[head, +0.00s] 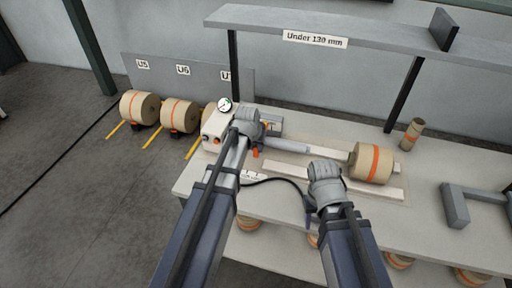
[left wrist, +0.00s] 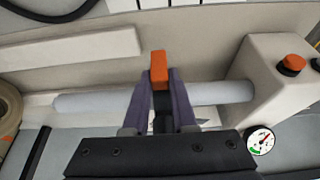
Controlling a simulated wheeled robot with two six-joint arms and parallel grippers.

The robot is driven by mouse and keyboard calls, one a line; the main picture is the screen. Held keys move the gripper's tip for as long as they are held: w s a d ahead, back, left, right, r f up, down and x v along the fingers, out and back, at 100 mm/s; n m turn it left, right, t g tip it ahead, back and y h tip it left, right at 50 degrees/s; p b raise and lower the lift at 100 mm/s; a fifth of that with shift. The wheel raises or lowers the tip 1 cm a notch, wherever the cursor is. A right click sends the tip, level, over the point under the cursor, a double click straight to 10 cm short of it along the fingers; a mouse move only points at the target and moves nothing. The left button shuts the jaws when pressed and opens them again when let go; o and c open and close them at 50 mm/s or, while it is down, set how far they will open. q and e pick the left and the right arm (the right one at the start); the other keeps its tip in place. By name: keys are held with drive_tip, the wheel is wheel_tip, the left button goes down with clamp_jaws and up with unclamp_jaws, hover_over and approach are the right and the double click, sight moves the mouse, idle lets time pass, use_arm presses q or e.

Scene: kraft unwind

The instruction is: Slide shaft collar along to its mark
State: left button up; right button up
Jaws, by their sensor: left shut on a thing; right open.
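A pale grey shaft (head: 288,145) runs from a white housing (head: 215,128) towards a kraft roll (head: 358,162) with an orange band. In the left wrist view the shaft (left wrist: 95,103) lies across the picture, with the housing (left wrist: 278,80) at its right end. My left gripper (left wrist: 161,98) is at the shaft, its purple fingers shut on the shaft collar (left wrist: 159,70), of which an orange block shows. The fingers hide the rest of the collar. No mark on the shaft is clear. My right gripper (head: 309,205) is open and empty at the bench's front edge.
A black cable (head: 275,181) crosses the bench front. A shelf (head: 330,27) overhangs the back. A small roll (head: 412,134) and a grey bracket (head: 455,205) stand at right.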

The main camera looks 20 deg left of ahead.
use_arm(q)
clamp_jaws()
idle(0.8)
drive_tip(key=a, duration=0.6)
drive_tip(key=shift+w, duration=0.1)
drive_tip(key=o, duration=0.8)
unclamp_jaws()
drive_tip(key=shift+c, duration=0.2)
